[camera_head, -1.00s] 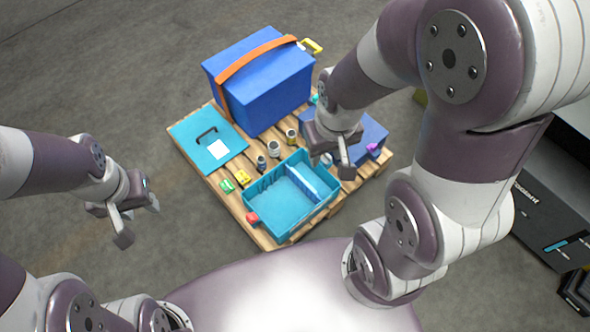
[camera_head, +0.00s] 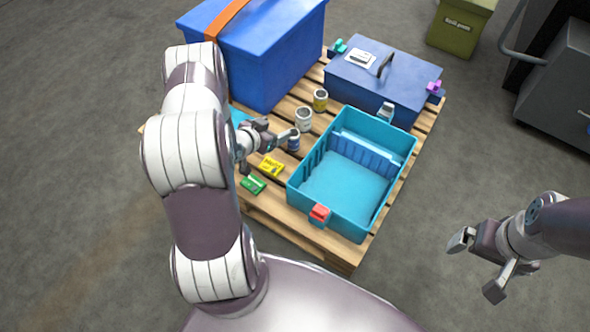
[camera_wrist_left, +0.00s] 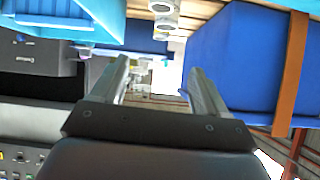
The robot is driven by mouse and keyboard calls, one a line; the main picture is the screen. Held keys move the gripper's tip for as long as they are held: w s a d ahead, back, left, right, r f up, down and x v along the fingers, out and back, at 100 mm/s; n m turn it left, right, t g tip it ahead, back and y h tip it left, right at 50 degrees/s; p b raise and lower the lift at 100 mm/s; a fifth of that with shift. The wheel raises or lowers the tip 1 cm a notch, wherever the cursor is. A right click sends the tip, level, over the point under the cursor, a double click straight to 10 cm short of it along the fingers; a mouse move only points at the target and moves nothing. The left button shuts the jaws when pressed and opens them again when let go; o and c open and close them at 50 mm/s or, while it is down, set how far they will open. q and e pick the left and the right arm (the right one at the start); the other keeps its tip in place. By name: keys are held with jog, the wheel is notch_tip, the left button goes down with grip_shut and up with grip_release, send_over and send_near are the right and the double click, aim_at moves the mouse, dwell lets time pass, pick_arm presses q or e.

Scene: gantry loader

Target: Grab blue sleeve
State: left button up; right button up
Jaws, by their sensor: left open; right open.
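A small jar with a blue sleeve (camera_head: 293,143) stands on the wooden pallet beside the teal bin, nearest of a row of jars. Behind it are a white-sleeved jar (camera_head: 304,120) and a yellow-sleeved jar (camera_head: 320,100). My left gripper (camera_head: 268,150) is open above the pallet, just left of the blue-sleeved jar, with one finger close to its top; contact cannot be told. In the left wrist view the open fingers (camera_wrist_left: 155,85) have no object clearly between them; jars (camera_wrist_left: 163,20) show at the top edge. My right gripper (camera_head: 477,266) is open and empty over the floor at right.
The teal bin (camera_head: 300,195) with a red latch (camera_head: 320,213) is right of the jars. A yellow box (camera_head: 271,166) and green box (camera_head: 253,185) lie in front. A large blue box (camera_head: 275,50) and a blue toolbox (camera_head: 385,75) stand behind. An olive bin (camera_head: 458,30) is on the floor.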

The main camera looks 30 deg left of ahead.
pick_arm(q)
jog(key=t+b, duration=0.2)
jog(key=b, duration=0.2)
send_near(293, 133)
jog(key=shift+h, duration=0.3)
jog(key=b+x, duration=0.3)
jog(key=f+b+x, duration=0.1)
jog(key=b+x, duration=0.5)
jog(key=x, duration=0.1)
jog(key=shift+s+a+f, duration=0.2)
jog(key=shift+f, duration=0.05)
jog(key=shift+w+r+b, duration=0.1)
jog(key=shift+w+b, duration=0.2)
jog(key=shift+r, duration=0.15)
jog(key=c, duration=1.3)
pick_arm(e)
notch_tip(293, 133, down, 17)
